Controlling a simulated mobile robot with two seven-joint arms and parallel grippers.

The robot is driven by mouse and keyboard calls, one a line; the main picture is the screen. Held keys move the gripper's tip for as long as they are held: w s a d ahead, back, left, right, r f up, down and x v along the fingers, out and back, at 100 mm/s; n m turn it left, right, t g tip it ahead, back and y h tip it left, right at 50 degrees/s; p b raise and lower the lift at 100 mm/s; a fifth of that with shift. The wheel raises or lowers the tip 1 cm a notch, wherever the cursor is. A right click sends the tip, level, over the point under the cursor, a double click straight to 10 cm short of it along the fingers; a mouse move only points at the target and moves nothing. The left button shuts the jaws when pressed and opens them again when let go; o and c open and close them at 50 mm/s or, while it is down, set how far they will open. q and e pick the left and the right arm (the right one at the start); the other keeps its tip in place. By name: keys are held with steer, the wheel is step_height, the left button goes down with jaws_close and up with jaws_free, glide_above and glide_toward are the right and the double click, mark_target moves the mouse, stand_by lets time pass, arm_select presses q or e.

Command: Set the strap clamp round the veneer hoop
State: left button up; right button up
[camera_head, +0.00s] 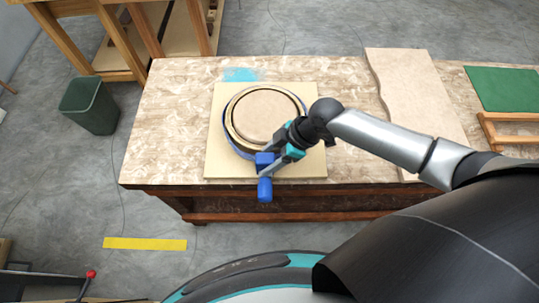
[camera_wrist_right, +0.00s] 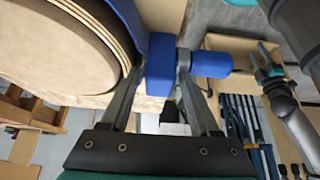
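The veneer hoop (camera_head: 230,125) is a pale ring round a round form (camera_head: 265,115) on a light board (camera_head: 222,166). The blue strap (camera_head: 226,136) of the clamp shows along the hoop's left and lower-left outside; my arm hides part of its right side. The clamp's blue block (camera_head: 264,160) and blue handle (camera_head: 265,189) are at the hoop's front. In the right wrist view, my right gripper (camera_wrist_right: 162,75) has its fingers on either side of the blue block (camera_wrist_right: 160,65), seemingly touching it. The strap (camera_wrist_right: 124,18) runs close beside the hoop's layered edge (camera_wrist_right: 118,35).
The board lies on a mottled workbench (camera_head: 165,120). A wavy-edged sheet (camera_head: 405,85) lies to the right, with a green mat (camera_head: 503,88) and a wooden frame (camera_head: 497,135) beyond. A green bin (camera_head: 89,105) stands left. The bench's left part is clear.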

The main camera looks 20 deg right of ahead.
steer(key=shift+o, duration=0.9)
steer(key=shift+s, duration=0.1)
steer(key=shift+d, duration=0.1)
steer(key=p+v, duration=0.1)
steer(key=v, duration=1.4)
steer(key=shift+r, duration=0.2)
steer(key=shift+r, duration=0.1)
steer(key=shift+p+v, duration=2.85)
